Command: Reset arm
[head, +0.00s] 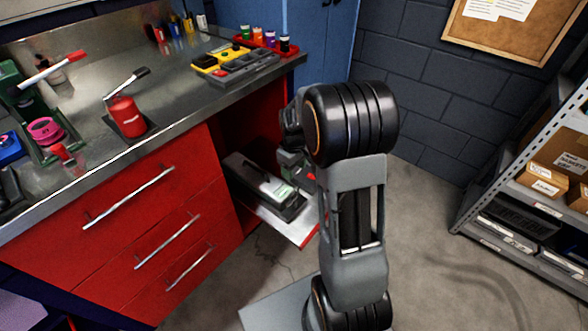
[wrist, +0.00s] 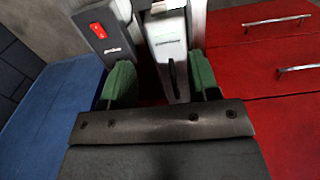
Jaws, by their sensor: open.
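My gripper (wrist: 162,82) is open, its two green-padded fingers spread apart in the wrist view. A grey part with a dark slot (wrist: 172,55) shows between and beyond the fingers; I cannot tell whether they touch it. In the head view my arm stands upright in front of the bench's right end and bends at the top. My gripper is mostly hidden there behind the arm, low near the open bay under the worktop.
A dark case (head: 262,190) lies on a low shelf (head: 293,229) in the bay beside the red drawers (head: 150,215). A black box with a red switch (wrist: 98,30) is near the left finger. A metal rack (head: 520,200) stands right; floor between is clear.

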